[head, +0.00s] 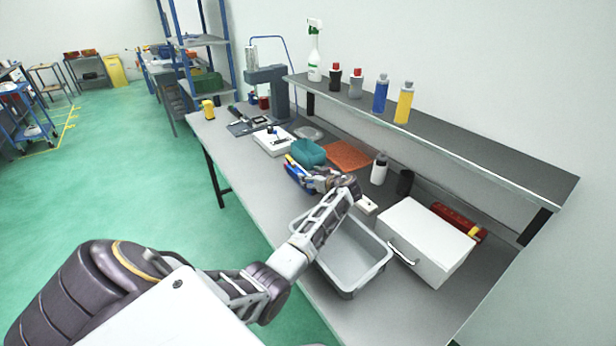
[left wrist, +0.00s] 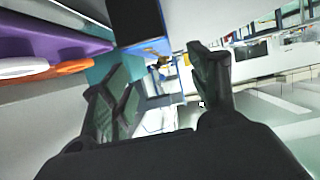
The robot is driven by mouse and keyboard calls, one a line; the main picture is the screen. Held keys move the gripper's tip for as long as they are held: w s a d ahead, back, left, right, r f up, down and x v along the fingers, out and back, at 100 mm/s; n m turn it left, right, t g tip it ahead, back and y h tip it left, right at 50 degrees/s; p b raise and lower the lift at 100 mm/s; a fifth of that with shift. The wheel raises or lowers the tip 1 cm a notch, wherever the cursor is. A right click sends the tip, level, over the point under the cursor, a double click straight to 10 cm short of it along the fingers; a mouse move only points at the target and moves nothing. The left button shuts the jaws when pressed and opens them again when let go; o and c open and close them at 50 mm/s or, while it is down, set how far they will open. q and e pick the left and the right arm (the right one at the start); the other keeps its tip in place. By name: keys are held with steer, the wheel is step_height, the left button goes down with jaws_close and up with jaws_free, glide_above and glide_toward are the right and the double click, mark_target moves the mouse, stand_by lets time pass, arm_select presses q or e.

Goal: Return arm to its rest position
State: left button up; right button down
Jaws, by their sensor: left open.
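My left arm reaches from the lower left over the workbench (head: 245,190). Its gripper (head: 312,180) is above the bench, behind the grey tray and in front of the teal object (head: 308,152). In the left wrist view my left gripper (left wrist: 160,85) shows two dark fingers spread apart with nothing between them. A blue item (head: 294,170) is close to the fingertips in the head view; whether they touch it I cannot tell. My right gripper is not in view.
A grey tray (head: 350,280) lies under my forearm. A white box with a handle (head: 428,240) stands to its right. A shelf (head: 450,145) with several bottles runs along the wall. An orange mat (head: 347,155) lies behind the gripper. The bench's left front part is clear.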

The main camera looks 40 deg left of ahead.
arm_select(q)
steer(key=shift+s+d+f, duration=0.2)
steer(key=shift+d+f, duration=0.15)
steer(key=shift+d, duration=0.1)
steer(key=shift+w+a+r+p, duration=0.1)
steer(key=shift+r+p, duration=0.2)
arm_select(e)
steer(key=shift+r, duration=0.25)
arm_select(q)
steer(key=shift+w+r, duration=0.1)
steer(key=shift+r, duration=0.25)
steer(key=shift+a+r+p, duration=0.1)
steer(key=shift+r+p, duration=0.65)
steer(key=shift+p, duration=0.1)
steer(key=shift+f, duration=0.1)
steer(key=shift+s+a, duration=0.15)
steer(key=shift+s, duration=0.4)
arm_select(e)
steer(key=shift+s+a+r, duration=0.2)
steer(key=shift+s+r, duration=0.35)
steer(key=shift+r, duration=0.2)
